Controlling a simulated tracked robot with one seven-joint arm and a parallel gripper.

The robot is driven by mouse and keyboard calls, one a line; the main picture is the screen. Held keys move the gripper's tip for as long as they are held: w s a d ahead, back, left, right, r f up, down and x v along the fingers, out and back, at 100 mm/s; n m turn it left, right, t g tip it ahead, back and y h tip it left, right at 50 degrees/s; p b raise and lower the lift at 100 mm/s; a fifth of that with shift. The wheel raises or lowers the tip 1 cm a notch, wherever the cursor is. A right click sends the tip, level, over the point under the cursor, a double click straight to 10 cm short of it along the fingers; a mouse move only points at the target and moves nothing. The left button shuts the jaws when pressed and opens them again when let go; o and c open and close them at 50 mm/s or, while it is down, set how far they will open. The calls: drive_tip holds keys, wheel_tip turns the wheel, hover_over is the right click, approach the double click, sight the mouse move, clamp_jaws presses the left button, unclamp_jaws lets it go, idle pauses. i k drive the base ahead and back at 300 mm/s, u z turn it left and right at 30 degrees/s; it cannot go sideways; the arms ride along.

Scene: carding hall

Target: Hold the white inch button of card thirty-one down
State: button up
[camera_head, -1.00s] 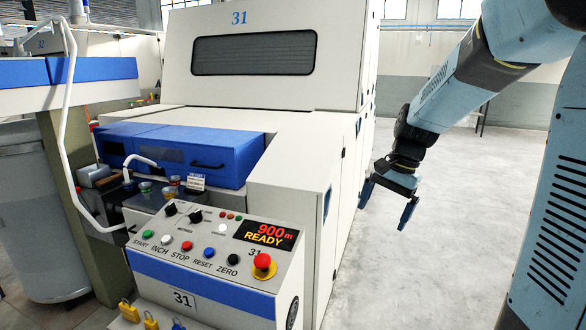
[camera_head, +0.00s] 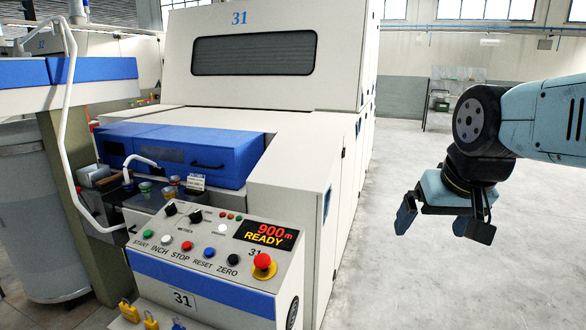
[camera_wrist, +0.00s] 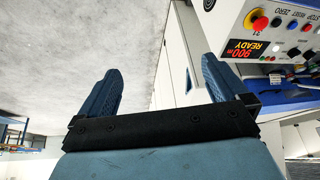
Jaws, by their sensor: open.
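The control panel (camera_head: 206,216) of card thirty-one slopes at the front of the cream machine. Its white inch button (camera_head: 166,239) is second from the left in the row, between the green START button (camera_head: 148,234) and the red STOP button (camera_head: 187,245). Nothing touches it. The display (camera_head: 266,235) reads 900 m READY. My gripper (camera_head: 440,222) is open and empty in the air, well to the right of the panel, fingers pointing down. In the wrist view, my gripper (camera_wrist: 162,75) has its fingers apart, with part of the panel at upper right; I cannot make out the inch button there.
A red mushroom button (camera_head: 263,261) on a yellow base sits at the panel's right end. Blue RESET (camera_head: 209,253) and black ZERO (camera_head: 233,258) buttons are in the row. Yellow padlocks (camera_head: 150,320) hang below. The pale floor (camera_head: 390,270) right of the machine is clear.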

sight(167, 239)
drive_tip(key=u, duration=1.25)
drive_tip(key=k, duration=0.5)
drive_tip(key=u, duration=0.2)
drive_tip(key=i, duration=0.45)
drive_tip(key=z, duration=0.1)
